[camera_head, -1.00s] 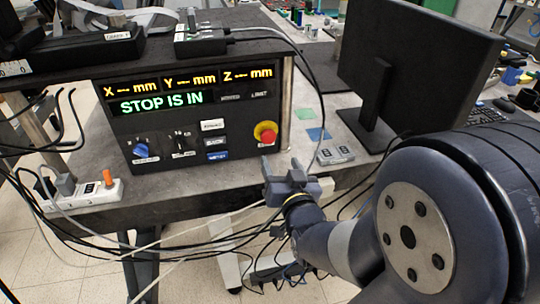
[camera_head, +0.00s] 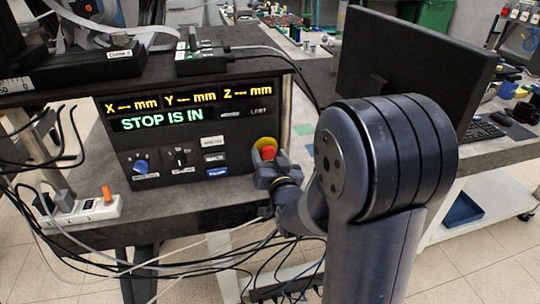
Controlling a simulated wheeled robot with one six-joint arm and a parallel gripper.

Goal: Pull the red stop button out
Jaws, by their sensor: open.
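The red stop button (camera_head: 268,153) sits on a yellow round base (camera_head: 265,144) at the lower right of the black control panel (camera_head: 190,128). The panel's display (camera_head: 160,119) reads "STOP IS IN" in green. My gripper (camera_head: 267,168) is open, just below and in front of the button. Its fingers point up toward the panel and overlap the button's lower edge in the picture. I cannot tell whether they touch it.
A blue knob (camera_head: 141,166), a black knob (camera_head: 180,157) and several push buttons (camera_head: 214,157) are on the panel left of my gripper. A monitor (camera_head: 410,65) stands at the right behind my arm. A power strip (camera_head: 92,210) and loose cables lie at the left and below.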

